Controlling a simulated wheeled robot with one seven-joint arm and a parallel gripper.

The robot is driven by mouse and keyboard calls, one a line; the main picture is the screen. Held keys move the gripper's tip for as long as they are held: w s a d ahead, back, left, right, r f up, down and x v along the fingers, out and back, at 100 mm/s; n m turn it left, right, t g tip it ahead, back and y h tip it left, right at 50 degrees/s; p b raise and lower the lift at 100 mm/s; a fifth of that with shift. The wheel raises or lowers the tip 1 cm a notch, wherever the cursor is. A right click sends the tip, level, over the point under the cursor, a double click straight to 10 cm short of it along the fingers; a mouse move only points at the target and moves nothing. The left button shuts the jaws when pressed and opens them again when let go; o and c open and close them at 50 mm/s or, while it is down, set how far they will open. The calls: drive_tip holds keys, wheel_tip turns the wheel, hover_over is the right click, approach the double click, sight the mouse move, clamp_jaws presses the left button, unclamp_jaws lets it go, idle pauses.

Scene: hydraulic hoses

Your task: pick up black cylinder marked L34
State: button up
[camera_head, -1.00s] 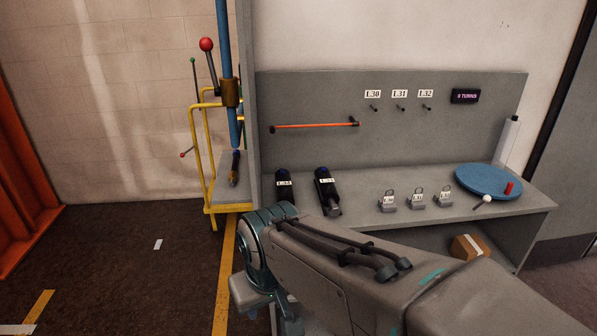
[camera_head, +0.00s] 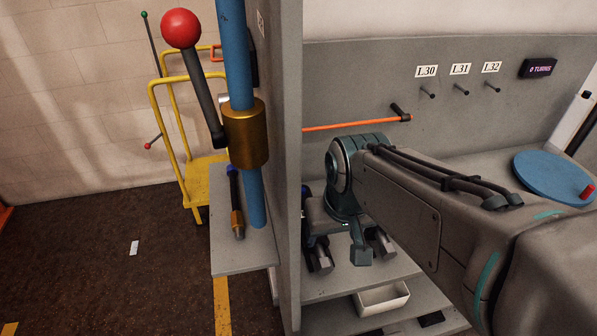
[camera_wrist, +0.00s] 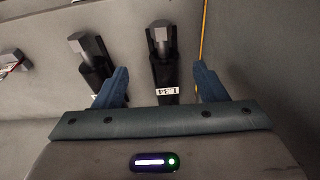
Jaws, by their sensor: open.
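The black cylinder marked L34 (camera_wrist: 164,68) lies between the two blue fingers of my gripper (camera_wrist: 163,86) in the wrist view. Its white label faces up near the palm, and its grey hex end points away. The fingers are open, with a gap on each side of it. In the head view, the end of the L34 cylinder (camera_head: 322,258) shows left of my gripper; the rest is hidden by my arm.
A grey upright panel (camera_head: 288,200) stands close left of my gripper, with a blue pole (camera_head: 240,60) and gold collar beyond it. A white bin (camera_head: 383,300) sits on the lower shelf. A blue disc (camera_head: 553,175) lies on the bench at right.

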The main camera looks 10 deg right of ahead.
drive_tip(key=w+d+g+y+b, duration=0.1)
drive_tip(key=w+d+g+y, duration=0.35)
drive_tip(key=w, duration=0.75)
drive_tip(key=shift+t, duration=0.95)
drive_tip(key=x, duration=0.5)
drive_tip(key=d+x, duration=0.1)
drive_tip(key=x, duration=0.1)
drive_tip(key=shift+a+f+b, duration=0.1)
drive_tip(key=shift+f+b, duration=0.25)
drive_tip(key=shift+f, duration=0.05)
drive_tip(key=shift+w+x, duration=0.1)
drive_tip(key=shift+x, duration=1.25)
drive_tip(key=shift+w+x, duration=0.15)
drive_tip(key=shift+x, duration=1.2)
drive_tip(key=shift+a, duration=0.1)
drive_tip(key=shift+c, duration=0.4)
drive_tip(key=shift+r, duration=0.1)
clamp_jaws()
drive_tip(key=shift+w, duration=0.1)
